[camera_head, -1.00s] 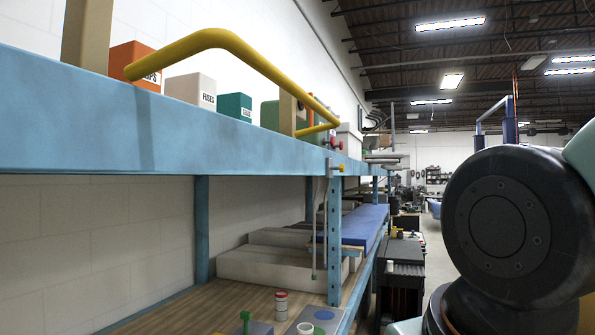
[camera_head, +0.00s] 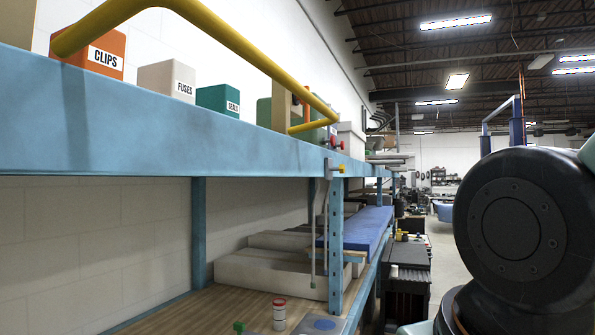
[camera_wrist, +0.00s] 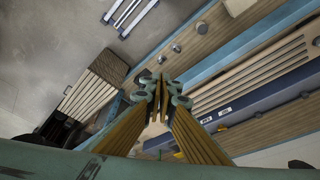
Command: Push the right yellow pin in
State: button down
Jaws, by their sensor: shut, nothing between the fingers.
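A small yellow pin (camera_head: 341,168) sits at a grey bracket (camera_head: 327,167) on the front edge of the blue shelf, by the top of the blue upright. It is small in the head view, and I cannot tell how far in it sits. A yellow bar (camera_head: 235,40) runs across the front of the shelf. No second yellow pin is clear. My gripper (camera_wrist: 161,84) is shut and empty in the wrist view, over a blue-edged wooden surface. The head view does not show my gripper, so its distance from the pin cannot be told.
The blue shelf (camera_head: 150,147) carries an orange CLIPS box (camera_head: 100,58), a FUSES box (camera_head: 166,80) and a teal box (camera_head: 217,99). The blue upright (camera_head: 336,235) stands below it. A red-lidded jar (camera_head: 279,315) is on the lower wooden top.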

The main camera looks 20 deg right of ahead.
jog(key=w+a+r+m+g+y+p, duration=0.15)
jog(key=w+r, duration=0.25)
jog(key=w, duration=0.4)
jog(key=w+a+r+m+g+y+p, duration=0.1)
jog(key=w+a+r+m+y, duration=0.15)
jog(key=w+r, duration=0.4)
jog(key=w+d+r+m+t+y+p, duration=0.1)
jog(key=w+d+r+y, duration=0.2)
jog(key=w, duration=0.6)
jog(key=w+d+r+m+t+y+p, duration=0.1)
jog(key=w+d+r+y, duration=0.15)
jog(key=w+r, duration=0.4)
jog(key=m+t+y+p, duration=0.2)
jog(key=t+y+p, duration=0.15)
jog(key=t, duration=0.55)
send_near(344, 169)
jog(key=w+d+v, duration=0.1)
jog(key=v, duration=0.6)
jog(key=shift+s+a+y+b, duration=0.15)
jog(key=shift+s+y+b, duration=0.1)
jog(key=shift+y+b, duration=0.05)
jog(key=shift+g, duration=0.25)
jog(key=shift+p+x, duration=0.4)
jog(key=shift+x, duration=6.6)
